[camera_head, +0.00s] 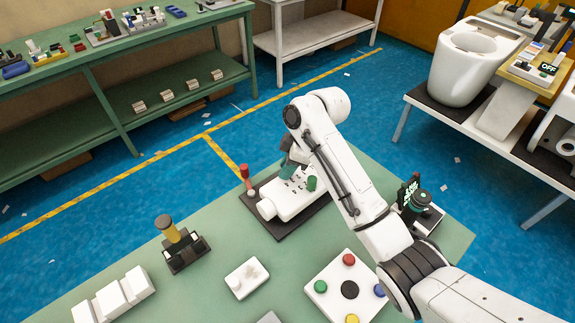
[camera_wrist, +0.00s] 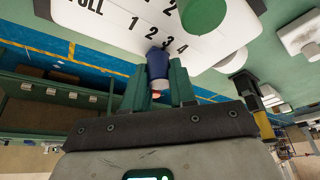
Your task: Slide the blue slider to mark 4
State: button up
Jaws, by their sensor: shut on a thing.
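The blue slider (camera_wrist: 158,66) is a small blue knob with a pale lower end, beneath a row of black numbers on the white panel (camera_wrist: 110,22). It lies near marks 2 and 3; its exact reading cannot be told. My gripper (camera_wrist: 158,80) has teal fingers, one on each side of the slider, shut on it. In the head view my gripper (camera_head: 287,162) is at the far side of the white device (camera_head: 285,203), partly behind my arm. The slider cannot be made out there.
A green knob (camera_wrist: 205,12) sits on the panel beside the numbers. A red-topped lever (camera_head: 244,172) stands at the device's left.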

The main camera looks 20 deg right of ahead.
aim_at(296, 182)
grip_shut()
jog(key=shift+s+a+r+p, duration=0.1)
jog(key=shift+s+a+p, duration=0.1)
jog(key=shift+a+p, duration=0.3)
jog(key=shift+s+a+p, duration=0.2)
jog(key=shift+a, duration=0.5)
jog(key=o, duration=0.9)
grip_release()
jog(key=shift+a, duration=0.1)
jog(key=shift+d+r, duration=0.2)
jog(key=v, duration=1)
jog(key=shift+r+b, duration=0.1)
jog(key=shift+b, duration=0.25)
